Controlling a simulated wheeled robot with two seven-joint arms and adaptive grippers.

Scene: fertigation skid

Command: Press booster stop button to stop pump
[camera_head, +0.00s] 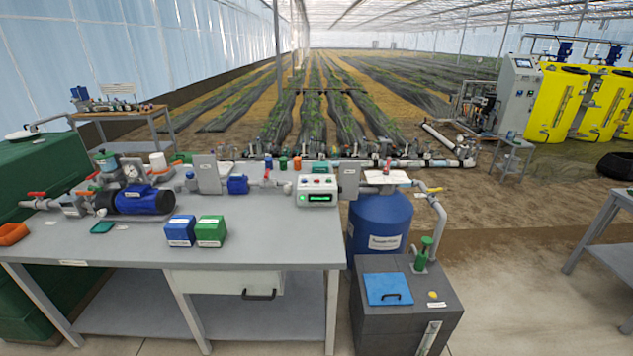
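In the head view, a blue pump (139,199) lies on the grey bench at the left, joined to grey pipework with red-handled valves. A small pale control box (317,198) with a lit green display sits near the bench's right end. Small coloured buttons, one of them red, appear on its upper face, but their labels are too small to read. I cannot tell which one is the booster stop button. A grey upright box (207,174) stands behind the pipework. Neither of my grippers is in view.
A blue box (181,230) and a green box (210,230) stand on the bench (265,245). An orange tray (12,233) is at its left end. A blue tank (380,222) and a dark grey cabinet (407,308) stand to the right. The bench's front middle-right is clear.

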